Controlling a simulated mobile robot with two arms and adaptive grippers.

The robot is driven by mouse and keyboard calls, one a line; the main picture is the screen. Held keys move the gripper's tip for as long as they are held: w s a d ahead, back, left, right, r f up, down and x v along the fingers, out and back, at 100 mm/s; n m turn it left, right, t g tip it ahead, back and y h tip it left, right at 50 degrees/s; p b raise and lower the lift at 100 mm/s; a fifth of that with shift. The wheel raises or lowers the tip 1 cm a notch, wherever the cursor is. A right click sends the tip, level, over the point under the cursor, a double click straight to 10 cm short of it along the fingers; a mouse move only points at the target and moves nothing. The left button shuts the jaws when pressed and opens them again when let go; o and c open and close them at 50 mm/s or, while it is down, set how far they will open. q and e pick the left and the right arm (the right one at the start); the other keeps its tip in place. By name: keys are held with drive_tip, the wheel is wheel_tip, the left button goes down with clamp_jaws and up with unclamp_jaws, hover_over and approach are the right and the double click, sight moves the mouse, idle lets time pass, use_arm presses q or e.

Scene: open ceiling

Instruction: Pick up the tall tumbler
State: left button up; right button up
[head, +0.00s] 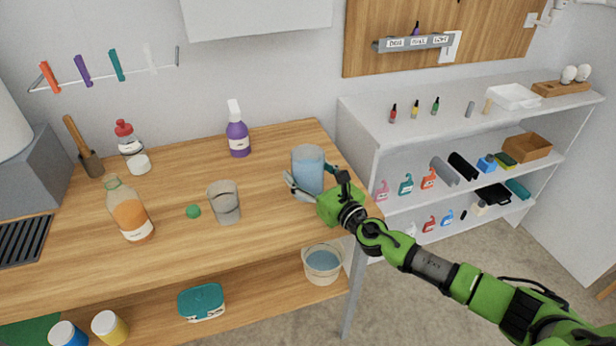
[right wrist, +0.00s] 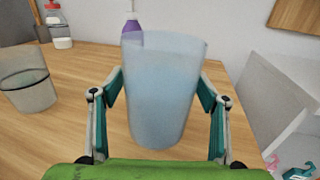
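The tall tumbler (head: 309,166) is a pale blue, translucent cup. It stands upright on the wooden worktop near its right end. In the right wrist view the tumbler (right wrist: 160,90) fills the middle, between the fingers. My right gripper (head: 308,182) reaches in from the right, low over the worktop. Its fingers are spread wide, one on each side of the tumbler; in the right wrist view the gripper (right wrist: 161,78) shows its teal pads close beside the walls. Firm contact is not visible. My left gripper is not in view.
A shorter clear glass (head: 224,203) stands left of the tumbler, with a green ball (head: 193,211) beside it. A purple spray bottle (head: 237,133) stands behind. An orange bottle (head: 131,212) is farther left. White shelves (head: 363,125) stand close on the right.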

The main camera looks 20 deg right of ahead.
drive_tip(key=c, duration=1.1)
drive_tip(key=shift+w, duration=0.1)
drive_tip(key=shift+c, duration=0.2)
drive_tip(key=shift+r, duration=0.2)
